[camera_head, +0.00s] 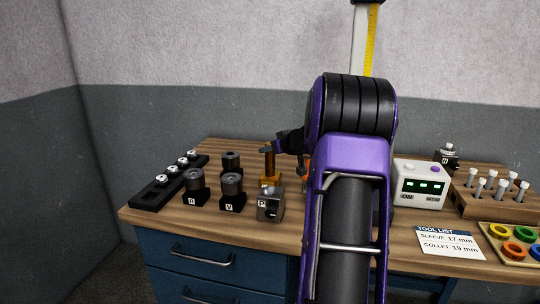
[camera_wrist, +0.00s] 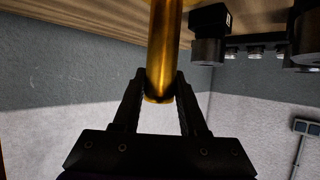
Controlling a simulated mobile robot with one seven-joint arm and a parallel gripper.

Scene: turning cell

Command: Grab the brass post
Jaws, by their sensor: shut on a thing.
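The brass post (camera_head: 269,164) stands upright on the wooden bench, left of my arm, with a wider foot at its base. My gripper (camera_head: 272,148) reaches it from the right, at its upper end. In the wrist view, which looks upside down, the shiny golden shaft of the brass post (camera_wrist: 164,45) comes down from the top of the picture. Its free end sits between the two black fingers of my gripper (camera_wrist: 160,86), which are shut on it. My arm hides the bench to the right of the post.
A grey block marked P (camera_head: 270,205) stands just in front of the post. Black holders with dark cylinders (camera_head: 232,190) stand to its left, beside a black rack (camera_head: 170,180). Right of my arm are a white display box (camera_head: 421,183), a wooden peg block (camera_head: 490,200) and a tool list card (camera_head: 450,243).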

